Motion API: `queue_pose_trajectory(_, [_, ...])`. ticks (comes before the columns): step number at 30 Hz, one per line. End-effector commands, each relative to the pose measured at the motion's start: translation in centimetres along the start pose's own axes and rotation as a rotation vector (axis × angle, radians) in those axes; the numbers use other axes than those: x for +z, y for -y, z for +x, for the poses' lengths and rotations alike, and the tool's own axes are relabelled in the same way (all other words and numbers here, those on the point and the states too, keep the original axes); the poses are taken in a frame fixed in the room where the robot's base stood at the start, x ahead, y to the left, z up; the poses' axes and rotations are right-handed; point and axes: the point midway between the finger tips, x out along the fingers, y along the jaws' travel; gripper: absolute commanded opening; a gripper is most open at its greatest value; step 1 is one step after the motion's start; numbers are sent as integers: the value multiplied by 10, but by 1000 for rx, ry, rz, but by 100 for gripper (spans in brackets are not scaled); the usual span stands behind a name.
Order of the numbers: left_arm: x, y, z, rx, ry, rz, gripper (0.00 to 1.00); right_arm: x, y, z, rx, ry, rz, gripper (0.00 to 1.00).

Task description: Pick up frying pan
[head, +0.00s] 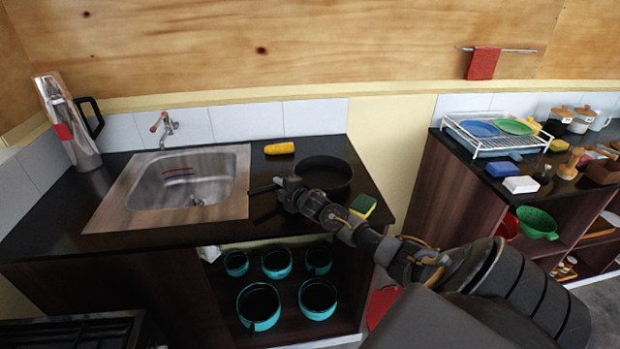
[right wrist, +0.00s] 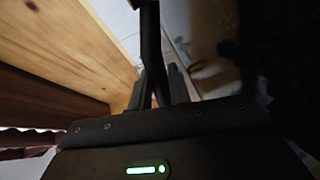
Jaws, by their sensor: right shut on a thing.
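The black frying pan (head: 325,174) is at the right end of the dark counter, right of the sink. Its handle (head: 261,189) points left, past my right gripper (head: 282,187). My right gripper is shut on the handle, and my wrist hides part of the pan's near side. In the right wrist view the dark handle (right wrist: 150,45) runs up between the two fingers of the gripper (right wrist: 158,88). Whether the pan touches the counter or is slightly raised, I cannot tell. My left gripper is not in view.
A steel sink (head: 112,210) is to the left. A corn cob (head: 279,148) lies behind the handle, and a yellow-green sponge (head: 363,205) lies near the pan, close to my arm. Several teal pots (head: 258,305) stand on the shelf below. A dish rack (head: 470,135) is on the right counter.

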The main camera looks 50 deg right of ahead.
Motion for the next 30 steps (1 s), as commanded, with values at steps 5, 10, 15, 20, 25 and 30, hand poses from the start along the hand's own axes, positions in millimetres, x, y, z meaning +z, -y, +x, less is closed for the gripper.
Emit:
queue_pose_trajectory(5, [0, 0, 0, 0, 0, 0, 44, 0, 1, 0, -2, 1, -1, 0])
queue_pose_trajectory(10, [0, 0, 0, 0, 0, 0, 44, 1, -2, 0, 4, 1, -3, 0])
queue_pose_trajectory(15, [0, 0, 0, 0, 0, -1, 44, 1, -2, 0, 3, 1, -2, 0])
queue_pose_trajectory(20, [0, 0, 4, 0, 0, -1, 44, 0, -8, -1, 4, 0, -3, 0])
queue_pose_trajectory(25, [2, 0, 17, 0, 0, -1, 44, -3, -30, -4, 10, -2, -5, 0])
queue_pose_trajectory(30, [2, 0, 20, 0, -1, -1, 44, -5, -59, -39, 8, -2, -9, 0])
